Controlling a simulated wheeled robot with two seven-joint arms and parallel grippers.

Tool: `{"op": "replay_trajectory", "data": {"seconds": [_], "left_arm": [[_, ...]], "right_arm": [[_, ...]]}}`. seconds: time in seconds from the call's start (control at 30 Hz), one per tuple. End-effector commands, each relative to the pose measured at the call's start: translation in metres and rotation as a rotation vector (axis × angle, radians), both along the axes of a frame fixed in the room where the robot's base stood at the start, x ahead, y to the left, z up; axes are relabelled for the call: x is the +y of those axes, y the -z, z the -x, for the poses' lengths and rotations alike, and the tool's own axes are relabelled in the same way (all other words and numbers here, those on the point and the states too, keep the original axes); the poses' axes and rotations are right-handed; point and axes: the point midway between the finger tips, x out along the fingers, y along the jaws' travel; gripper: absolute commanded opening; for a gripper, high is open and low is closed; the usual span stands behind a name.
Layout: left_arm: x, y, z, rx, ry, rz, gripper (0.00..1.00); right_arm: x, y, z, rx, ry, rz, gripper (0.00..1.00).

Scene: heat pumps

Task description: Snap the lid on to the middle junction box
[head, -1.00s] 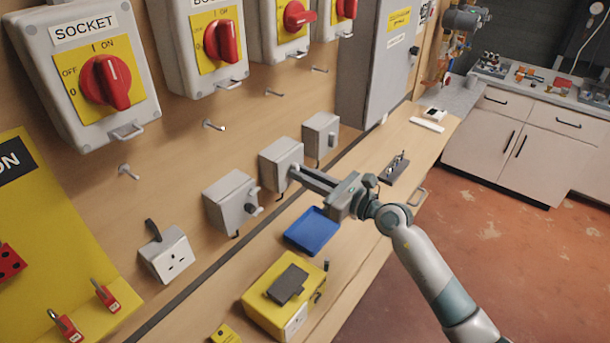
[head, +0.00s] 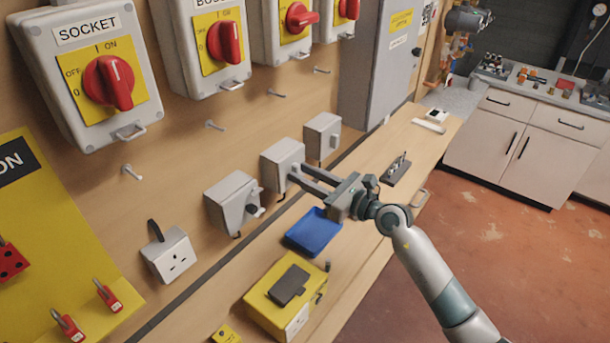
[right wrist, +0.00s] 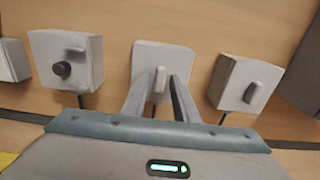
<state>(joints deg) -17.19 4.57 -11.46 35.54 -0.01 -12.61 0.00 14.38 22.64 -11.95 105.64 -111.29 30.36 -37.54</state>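The middle junction box (head: 278,160) is a grey box on the wooden wall panel, between two similar boxes. In the right wrist view its pale front, the lid (right wrist: 160,57), covers the box face, and a small upright grip tab (right wrist: 160,79) stands out from it. My right gripper (head: 296,172) is in front of this box. Its two fingers, also in the right wrist view (right wrist: 160,92), are apart, one on each side of the tab. Whether the lid sits fully flush cannot be told. My left gripper is not in view.
The left box (head: 230,206) has a dark round knob, and the right box (head: 321,138) is close by. Below are an empty blue tray (head: 314,233) and a yellow box (head: 266,312) on the bench. Several metal pegs stick out above the boxes.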

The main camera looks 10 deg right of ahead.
Motion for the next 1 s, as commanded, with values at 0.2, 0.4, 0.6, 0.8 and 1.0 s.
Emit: {"op": "replay_trajectory", "data": {"seconds": [0.2,0.4,0.6,0.8,1.0], "left_arm": [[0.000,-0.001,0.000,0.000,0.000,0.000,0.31],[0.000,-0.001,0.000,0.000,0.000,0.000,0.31],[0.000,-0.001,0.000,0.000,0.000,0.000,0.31],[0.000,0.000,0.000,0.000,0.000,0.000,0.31],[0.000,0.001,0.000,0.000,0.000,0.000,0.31]], "right_arm": [[-0.007,0.001,0.008,0.001,0.001,0.001,0.27],[-0.015,0.001,0.019,0.001,0.001,0.002,0.27],[-0.023,0.001,0.029,0.001,0.000,0.001,0.27],[-0.031,0.001,0.039,0.000,0.001,0.001,0.27],[-0.039,0.001,0.050,0.000,0.000,0.001,0.27]]}}
